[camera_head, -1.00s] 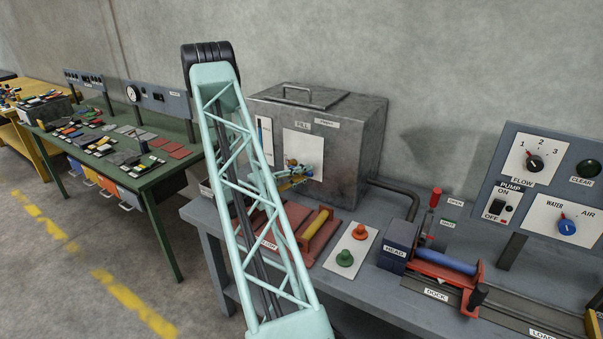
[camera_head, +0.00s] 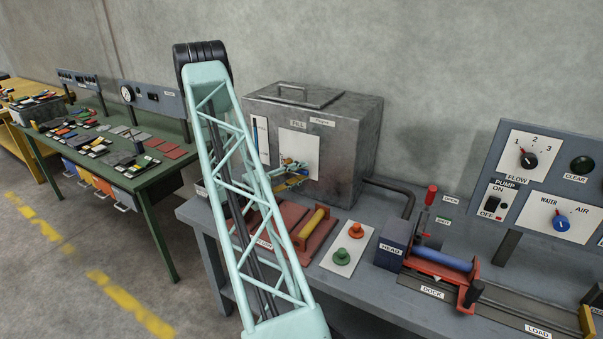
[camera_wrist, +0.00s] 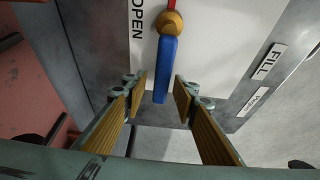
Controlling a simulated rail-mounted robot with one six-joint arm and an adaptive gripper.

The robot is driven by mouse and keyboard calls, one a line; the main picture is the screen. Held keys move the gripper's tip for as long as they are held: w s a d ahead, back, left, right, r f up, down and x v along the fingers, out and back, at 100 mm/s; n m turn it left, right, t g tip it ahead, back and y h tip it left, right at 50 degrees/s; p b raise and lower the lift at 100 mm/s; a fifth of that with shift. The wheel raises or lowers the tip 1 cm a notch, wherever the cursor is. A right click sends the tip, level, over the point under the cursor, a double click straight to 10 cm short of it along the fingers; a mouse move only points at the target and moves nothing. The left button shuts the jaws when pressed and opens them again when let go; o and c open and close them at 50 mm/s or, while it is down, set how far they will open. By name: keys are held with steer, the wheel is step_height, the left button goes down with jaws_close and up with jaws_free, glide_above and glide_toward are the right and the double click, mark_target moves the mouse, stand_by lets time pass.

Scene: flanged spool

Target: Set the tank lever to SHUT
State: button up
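The tank (camera_head: 345,150) is a grey metal box on the bench, with a white plate (camera_head: 308,147) on its front. In the wrist view the tank lever (camera_wrist: 164,68) has a blue handle below a brass-coloured pivot knob, with a red part above it at the picture's top edge. An OPEN label (camera_wrist: 138,18) stands beside it; I see no SHUT label on this plate. My gripper (camera_wrist: 160,88) is open, its two wood-coloured fingers on either side of the handle's free end, with a gap on both sides. In the head view my gripper (camera_head: 290,174) is small at the plate.
A red fixture with a yellow roller (camera_head: 314,223) and a white plate with orange and green knobs (camera_head: 348,247) lie before the tank. A pipe (camera_head: 400,195) leaves the tank on the right. A dock with a blue roller (camera_head: 443,258) and a control panel (camera_head: 550,175) stand further right.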

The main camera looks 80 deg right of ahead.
steer(key=v, duration=1.1)
steer(key=shift+a, duration=0.2)
steer(key=shift+w, duration=0.15)
stand_by(0.4)
steer(key=shift+r, duration=0.1)
steer(key=w+a+r+m+t+y, duration=0.1)
steer(key=a+r+m+y, duration=0.2)
steer(key=a+r+m, duration=0.65)
steer(key=w+a+r+m+t+y, duration=0.1)
steer(key=a+r+m+y, duration=0.3)
steer(key=a+r, duration=1)
steer(key=s+a+r+m+t+y, duration=0.2)
steer(key=a+r+m+t, duration=0.1)
steer(key=a, duration=1.2)
steer(key=s+a+r+m+t+y, duration=0.2)
steer(key=a+m+t, duration=0.3)
steer(key=a, duration=1.1)
steer(key=s+a+r+m+t+y, duration=0.2)
steer(key=a+m+t, duration=0.3)
steer(key=a, duration=1.1)
steer(key=shift+s+a+r+m+y, duration=0.25)
steer(key=shift+r+m+y, duration=0.35)
steer(key=shift+r+m, duration=0.35)
